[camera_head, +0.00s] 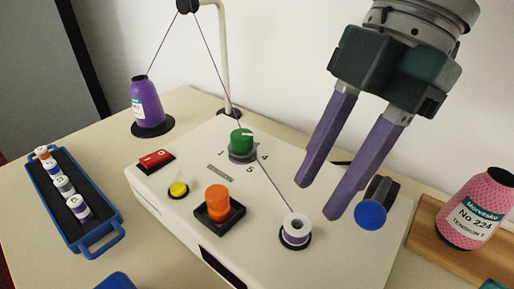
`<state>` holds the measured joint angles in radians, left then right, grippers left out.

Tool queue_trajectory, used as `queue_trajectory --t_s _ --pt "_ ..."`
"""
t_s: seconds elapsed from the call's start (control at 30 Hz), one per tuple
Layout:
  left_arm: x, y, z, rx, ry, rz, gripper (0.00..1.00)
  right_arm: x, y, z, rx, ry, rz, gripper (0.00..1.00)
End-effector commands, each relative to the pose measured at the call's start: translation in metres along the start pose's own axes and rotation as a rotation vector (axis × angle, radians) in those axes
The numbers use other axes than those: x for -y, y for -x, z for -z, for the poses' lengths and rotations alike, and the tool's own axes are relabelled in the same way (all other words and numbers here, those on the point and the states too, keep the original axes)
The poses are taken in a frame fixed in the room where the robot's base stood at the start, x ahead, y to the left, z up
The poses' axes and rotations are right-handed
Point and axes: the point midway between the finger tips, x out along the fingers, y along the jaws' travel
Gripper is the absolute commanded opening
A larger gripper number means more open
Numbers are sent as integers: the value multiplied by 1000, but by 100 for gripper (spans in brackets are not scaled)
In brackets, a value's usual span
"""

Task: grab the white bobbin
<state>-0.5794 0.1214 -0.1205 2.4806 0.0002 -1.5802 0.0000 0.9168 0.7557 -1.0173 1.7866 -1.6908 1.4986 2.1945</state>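The white bobbin (296,229), with a band of purple thread around it, sits upright on a dark round base on top of the cream machine (262,192). A purple thread runs to it from the guide arm above. My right gripper (321,202) comes in from the upper right with its two purple fingers apart. The fingers point down and left, with nothing between them. The fingertips are above and to the right of the bobbin, not touching it. My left gripper is not in view.
A green dial (241,142), an orange button (218,201), a yellow button (178,189), a red switch (155,160) and a blue knob (371,215) sit on the machine. A purple cone (146,102) stands behind left, a blue tray (105,238) left, a pink spool (474,212) right.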

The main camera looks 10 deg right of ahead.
Motion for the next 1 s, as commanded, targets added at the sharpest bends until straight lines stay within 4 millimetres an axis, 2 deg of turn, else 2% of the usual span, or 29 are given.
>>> queue_trajectory --t_s 0.2,0.5,0.87,1.0 --pt "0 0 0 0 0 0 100 2 -35 2 -1 0 4 40" --pt "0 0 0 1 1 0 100 1 -41 2 -2 1 1 40" --pt "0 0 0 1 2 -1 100 1 -41 2 -2 1 1 0" --pt "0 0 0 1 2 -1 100 1 -41 2 -2 1 1 0"
